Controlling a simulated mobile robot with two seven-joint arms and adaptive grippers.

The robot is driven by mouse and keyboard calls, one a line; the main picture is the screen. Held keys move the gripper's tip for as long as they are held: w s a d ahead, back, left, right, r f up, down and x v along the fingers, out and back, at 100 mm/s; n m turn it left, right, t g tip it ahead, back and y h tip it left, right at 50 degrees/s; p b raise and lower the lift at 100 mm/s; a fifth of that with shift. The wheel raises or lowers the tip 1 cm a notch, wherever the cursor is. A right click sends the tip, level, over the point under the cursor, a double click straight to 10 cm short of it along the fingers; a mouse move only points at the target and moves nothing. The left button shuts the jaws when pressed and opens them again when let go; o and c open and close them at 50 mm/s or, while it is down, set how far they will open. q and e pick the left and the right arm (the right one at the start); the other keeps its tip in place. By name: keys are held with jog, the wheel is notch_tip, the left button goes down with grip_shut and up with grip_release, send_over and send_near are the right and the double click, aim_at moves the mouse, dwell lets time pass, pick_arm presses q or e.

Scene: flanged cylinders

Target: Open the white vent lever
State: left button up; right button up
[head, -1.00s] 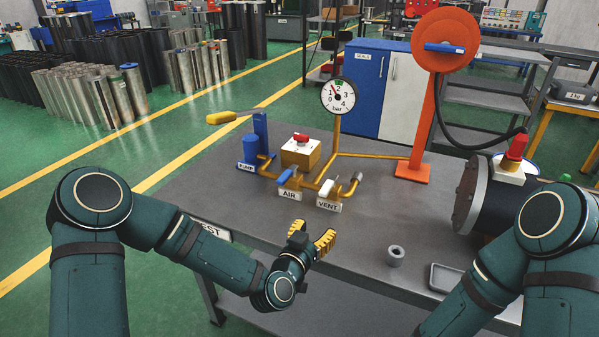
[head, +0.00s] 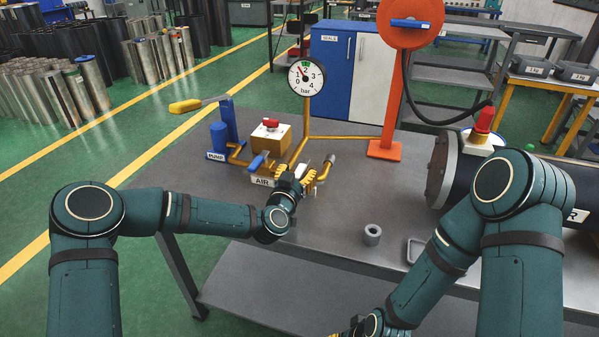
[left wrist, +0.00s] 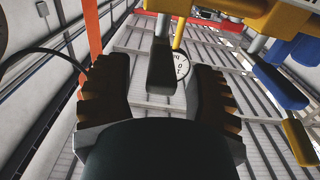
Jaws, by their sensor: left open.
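I see no clear contact. The VENT label is hidden by the gripper. The blue air lever (head: 259,161) is just left; it also shows in the left wrist view (left wrist: 281,88).
The gauge (head: 306,77) stands behind on its pipe. A brass block with a red knob (head: 270,137) and the blue pump (head: 222,140) are left. A grey ring (head: 372,234) and a tray (head: 415,250) lie front right. The black flanged cylinder (head: 440,172) is at right.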

pick_arm(q)
jog(key=shift+x, duration=0.8)
jog(key=shift+o, duration=0.2)
grip_shut()
